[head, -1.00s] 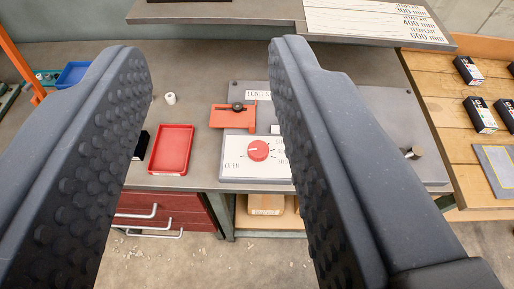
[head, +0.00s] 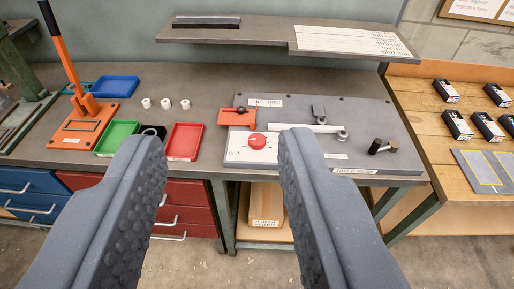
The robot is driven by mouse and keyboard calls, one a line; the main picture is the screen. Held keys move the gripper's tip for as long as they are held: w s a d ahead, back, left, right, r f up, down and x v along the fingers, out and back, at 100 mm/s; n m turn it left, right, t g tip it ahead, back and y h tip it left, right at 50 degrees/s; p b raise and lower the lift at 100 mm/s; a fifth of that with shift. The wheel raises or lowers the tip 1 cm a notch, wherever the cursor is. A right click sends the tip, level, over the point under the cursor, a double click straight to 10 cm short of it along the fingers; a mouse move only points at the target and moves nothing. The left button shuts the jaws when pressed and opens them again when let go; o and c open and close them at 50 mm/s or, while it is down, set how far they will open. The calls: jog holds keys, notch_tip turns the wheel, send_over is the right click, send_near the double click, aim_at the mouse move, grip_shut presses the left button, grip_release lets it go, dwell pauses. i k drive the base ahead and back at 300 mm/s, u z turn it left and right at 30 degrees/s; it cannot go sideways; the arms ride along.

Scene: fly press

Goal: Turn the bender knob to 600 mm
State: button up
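The bender is a grey plate (head: 372,122) on the bench, with a red round knob (head: 257,141) on a white dial panel near its front left. The knob's white pointer mark is visible, but the dial labels are too small or hidden to read. My gripper (head: 220,140) is open and empty, its two dark fingers wide apart. It is in front of and above the bench, with the knob seen between the fingers near the right one. The right finger hides part of the dial panel. A white sign (head: 345,40) on the shelf lists mm values, blurred here.
Red (head: 184,142), green (head: 117,138) and blue (head: 116,87) trays and several white rings lie left of the bender. An orange lever press (head: 86,115) stands further left. A shelf (head: 235,34) overhangs the back. A wooden table (head: 425,95) with dark boxes adjoins at right.

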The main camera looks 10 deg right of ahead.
aim_at(257, 140)
jog(key=u, duration=0.15)
jog(key=i, duration=1.1)
jog(key=z, duration=0.4)
